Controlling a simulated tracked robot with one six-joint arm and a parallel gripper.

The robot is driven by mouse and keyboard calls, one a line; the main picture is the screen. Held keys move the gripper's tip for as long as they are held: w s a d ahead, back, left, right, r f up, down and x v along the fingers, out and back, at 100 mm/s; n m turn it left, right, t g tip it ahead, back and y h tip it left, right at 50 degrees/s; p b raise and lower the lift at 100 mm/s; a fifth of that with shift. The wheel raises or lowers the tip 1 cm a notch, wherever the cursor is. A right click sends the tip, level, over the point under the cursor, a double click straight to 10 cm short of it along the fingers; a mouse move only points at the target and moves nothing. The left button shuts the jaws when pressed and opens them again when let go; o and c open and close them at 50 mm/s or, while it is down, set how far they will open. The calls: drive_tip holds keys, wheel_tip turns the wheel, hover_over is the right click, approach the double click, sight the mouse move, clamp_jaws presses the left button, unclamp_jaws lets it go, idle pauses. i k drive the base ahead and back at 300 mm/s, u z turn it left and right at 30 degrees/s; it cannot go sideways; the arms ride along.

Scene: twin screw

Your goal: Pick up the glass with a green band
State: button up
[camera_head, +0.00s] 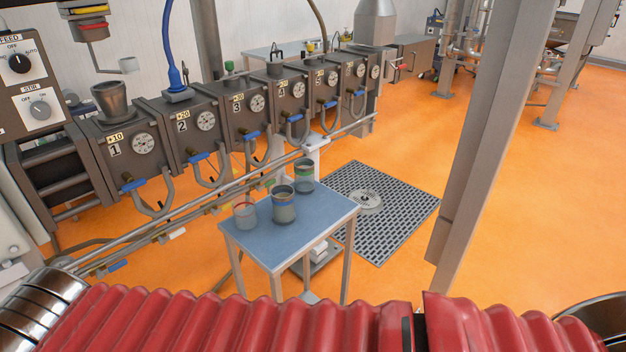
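The glass with a green band (304,178) stands upright at the back of a small blue-topped table (262,249), near the middle of the view. A glass with a dark band (284,208) stands in front of it and to its left. A glass with a red band (245,217) stands further left on the same table. My gripper is not in view.
A row of numbered metal boxes (183,134) with blue-handled valves and pipes runs behind the table on the left. A floor grate (395,215) lies to the table's right. A grey upright post (490,150) stands further right. Orange floor is open beyond the grate.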

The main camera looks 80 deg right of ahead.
sight(303, 167)
drive_tip(key=z, duration=0.05)
drive_tip(key=k, duration=1.7)
drive_tip(key=z, duration=0.85)
drive_tip(key=i, duration=1)
drive_tip(key=z, duration=0.05)
